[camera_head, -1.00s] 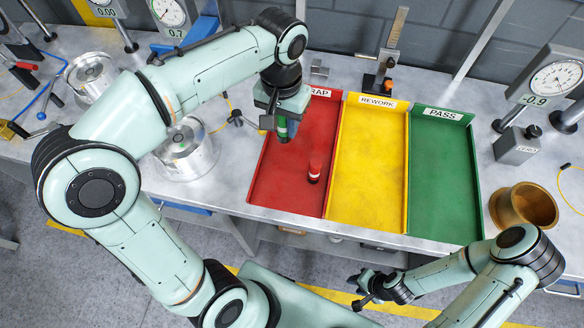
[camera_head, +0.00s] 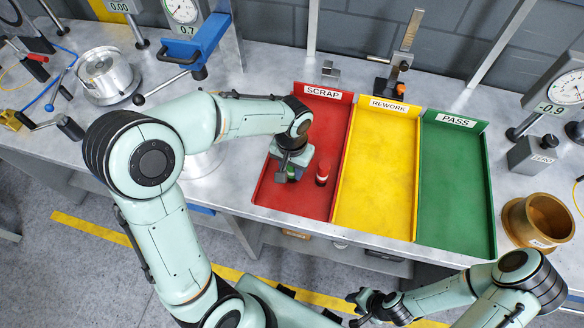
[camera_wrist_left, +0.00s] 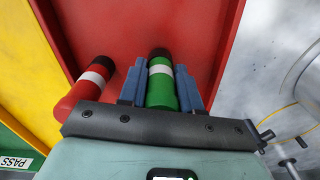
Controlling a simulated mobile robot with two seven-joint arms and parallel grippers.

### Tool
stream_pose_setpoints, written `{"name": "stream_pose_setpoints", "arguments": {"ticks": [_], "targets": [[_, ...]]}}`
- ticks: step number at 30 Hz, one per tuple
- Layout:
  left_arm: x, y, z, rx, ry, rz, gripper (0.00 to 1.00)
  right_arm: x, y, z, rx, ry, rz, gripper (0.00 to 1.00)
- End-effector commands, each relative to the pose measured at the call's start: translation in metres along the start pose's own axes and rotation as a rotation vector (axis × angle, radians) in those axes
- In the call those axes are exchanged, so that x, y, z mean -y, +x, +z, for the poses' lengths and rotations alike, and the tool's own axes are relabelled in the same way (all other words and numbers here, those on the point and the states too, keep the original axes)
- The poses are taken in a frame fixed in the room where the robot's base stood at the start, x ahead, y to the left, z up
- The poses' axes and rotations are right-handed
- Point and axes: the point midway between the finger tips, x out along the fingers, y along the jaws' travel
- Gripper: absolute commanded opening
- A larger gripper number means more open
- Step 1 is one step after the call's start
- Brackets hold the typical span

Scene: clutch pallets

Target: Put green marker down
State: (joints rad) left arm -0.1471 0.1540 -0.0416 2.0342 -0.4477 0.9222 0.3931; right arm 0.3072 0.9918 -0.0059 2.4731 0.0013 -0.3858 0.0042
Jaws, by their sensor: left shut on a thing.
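The green marker (camera_wrist_left: 161,83), with a white band and a dark end, is between the fingers of my left gripper (camera_wrist_left: 160,85) in the left wrist view. The gripper is shut on it, over the red SCRAP tray (camera_head: 333,116). In the head view the green marker (camera_head: 292,174) shows only in part below my left gripper (camera_head: 290,178), at the left side of the tray. I cannot tell whether it touches the tray floor. A red marker (camera_head: 322,172) with a white band stands in the same tray just right of it. My right gripper (camera_head: 362,306) is low at the front; its fingers are unclear.
The yellow REWORK tray (camera_head: 375,160) and green PASS tray (camera_head: 453,180) lie to the right. A brass cup (camera_head: 540,219) stands at the far right. Metal cylinders and gauges are at the left and back. The upper part of the red tray is clear.

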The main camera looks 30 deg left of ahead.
Motion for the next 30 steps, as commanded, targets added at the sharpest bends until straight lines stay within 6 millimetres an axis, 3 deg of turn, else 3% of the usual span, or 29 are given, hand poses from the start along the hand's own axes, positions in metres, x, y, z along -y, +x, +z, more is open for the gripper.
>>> {"name": "stream_pose_setpoints", "arguments": {"ticks": [13, 14, 16, 25, 30], "targets": [[0.000, 0.008, 0.000, -0.001, 0.000, 0.000, 0.03, -0.002, 0.004, 0.003, 0.003, 0.001, 0.001, 0.37], [0.000, 0.008, 0.000, -0.001, 0.000, 0.000, 0.36, -0.002, 0.004, 0.003, 0.003, 0.001, 0.001, 0.37], [0.000, 0.007, 0.000, -0.001, 0.000, 0.000, 0.58, -0.002, 0.003, 0.002, 0.003, 0.001, 0.001, 0.37], [0.000, 0.006, -0.001, -0.002, 0.000, 0.000, 0.58, -0.001, 0.002, 0.002, 0.002, 0.001, 0.001, 0.37], [0.000, -0.010, -0.002, -0.007, 0.000, 0.001, 0.58, 0.001, -0.002, -0.001, -0.001, -0.001, 0.000, 0.37]]}}
